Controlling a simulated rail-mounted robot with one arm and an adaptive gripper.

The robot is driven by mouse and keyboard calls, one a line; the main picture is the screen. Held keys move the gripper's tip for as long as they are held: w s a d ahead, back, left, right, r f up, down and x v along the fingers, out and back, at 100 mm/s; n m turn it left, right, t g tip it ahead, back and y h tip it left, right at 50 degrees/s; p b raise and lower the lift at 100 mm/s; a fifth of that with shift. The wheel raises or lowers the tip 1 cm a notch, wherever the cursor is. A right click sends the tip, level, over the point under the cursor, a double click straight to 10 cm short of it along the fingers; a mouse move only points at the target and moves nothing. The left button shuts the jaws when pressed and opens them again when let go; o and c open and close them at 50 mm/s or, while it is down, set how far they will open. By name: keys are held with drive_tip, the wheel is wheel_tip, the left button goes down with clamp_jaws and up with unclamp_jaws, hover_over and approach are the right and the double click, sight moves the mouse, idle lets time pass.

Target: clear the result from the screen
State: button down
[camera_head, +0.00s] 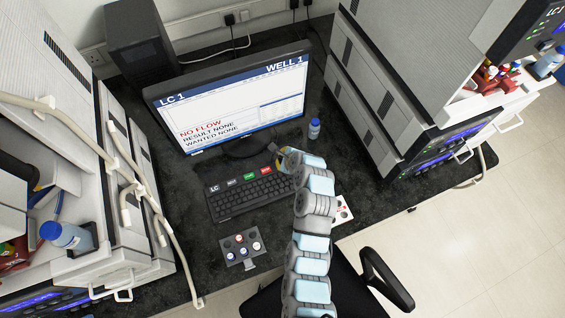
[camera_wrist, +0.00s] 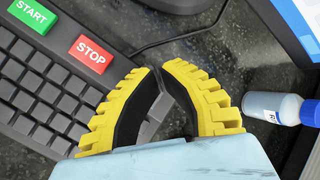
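The screen (camera_head: 235,98) stands at the back of the bench and reads LC 1, WELL 1, NO FLOW in red, RESULT NONE and WANTED NONE. The dark keyboard (camera_head: 250,197) lies in front of it. Its top row has an LC key (camera_head: 214,188), a dark key (camera_head: 232,182), a green START key (camera_wrist: 33,14) and a red STOP key (camera_wrist: 91,54). My gripper (camera_wrist: 157,70) is over the keyboard's right end, to the right of STOP. Its yellow fingertips almost meet, with nothing seen between them. Its height above the keys is unclear.
A small blue-capped bottle (camera_head: 314,128) stands right of the screen, close to my gripper in the wrist view. Instrument stacks flank the bench at left (camera_head: 70,60) and right (camera_head: 400,70).

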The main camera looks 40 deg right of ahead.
drive_tip(key=shift+r+p, duration=0.7)
drive_tip(key=shift+r, duration=0.15)
drive_tip(key=shift+r+p, duration=1.75)
drive_tip(key=shift+r, duration=0.7)
drive_tip(key=shift+w, duration=0.1)
